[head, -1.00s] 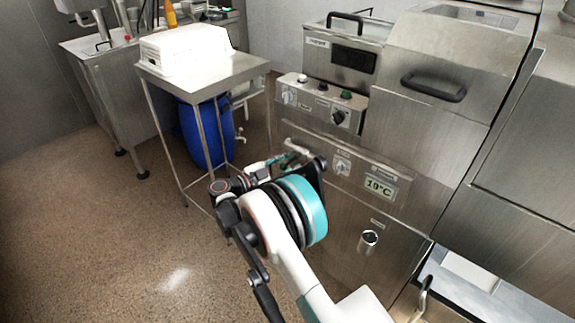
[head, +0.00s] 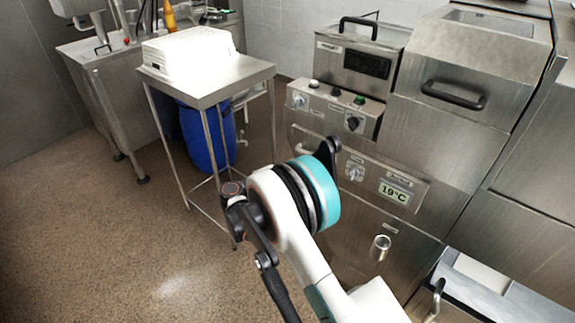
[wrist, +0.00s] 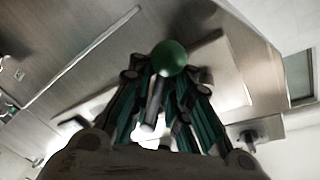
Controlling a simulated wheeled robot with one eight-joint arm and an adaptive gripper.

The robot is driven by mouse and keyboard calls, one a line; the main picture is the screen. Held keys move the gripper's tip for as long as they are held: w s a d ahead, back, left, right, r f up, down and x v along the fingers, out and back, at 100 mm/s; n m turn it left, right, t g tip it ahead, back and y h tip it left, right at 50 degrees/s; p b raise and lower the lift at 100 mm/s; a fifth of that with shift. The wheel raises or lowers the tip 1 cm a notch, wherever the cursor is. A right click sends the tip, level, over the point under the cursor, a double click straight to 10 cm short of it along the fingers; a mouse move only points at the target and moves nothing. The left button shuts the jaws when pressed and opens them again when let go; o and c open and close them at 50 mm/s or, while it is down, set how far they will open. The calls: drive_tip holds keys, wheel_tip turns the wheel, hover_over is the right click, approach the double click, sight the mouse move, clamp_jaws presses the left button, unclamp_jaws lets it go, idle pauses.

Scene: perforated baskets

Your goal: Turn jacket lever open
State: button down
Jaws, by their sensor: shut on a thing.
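In the wrist view, a lever shows as a grey rod (wrist: 152,102) with a round green knob (wrist: 169,57) at its end. My gripper (wrist: 166,80) has its dark and teal fingers on both sides of the rod, shut on the lever just below the knob. In the head view, my wrist hides the gripper and the lever. The steel machine's front panel (head: 408,212) is just beyond my wrist. It carries a dial (head: 354,172) and a temperature display (head: 394,192).
A steel side table (head: 222,83) with a white box (head: 190,55) stands left of the machine, a blue barrel (head: 203,140) below it. A short metal pipe (head: 380,247) sticks out of the machine's lower front. Brown floor (head: 100,225) is free at the left.

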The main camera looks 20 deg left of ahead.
drive_tip(key=shift+a+r+m, duration=0.15)
drive_tip(key=shift+a+m, duration=0.3)
drive_tip(key=shift+m, duration=0.05)
drive_tip(key=c, duration=1.7)
unclamp_jaws()
drive_tip(key=shift+a, duration=0.1)
drive_tip(key=shift+s+a, duration=0.1)
drive_tip(key=shift+a, duration=0.05)
drive_tip(key=shift+v, duration=3.9)
drive_tip(key=shift+s, duration=0.1)
drive_tip(key=shift+c, duration=0.5)
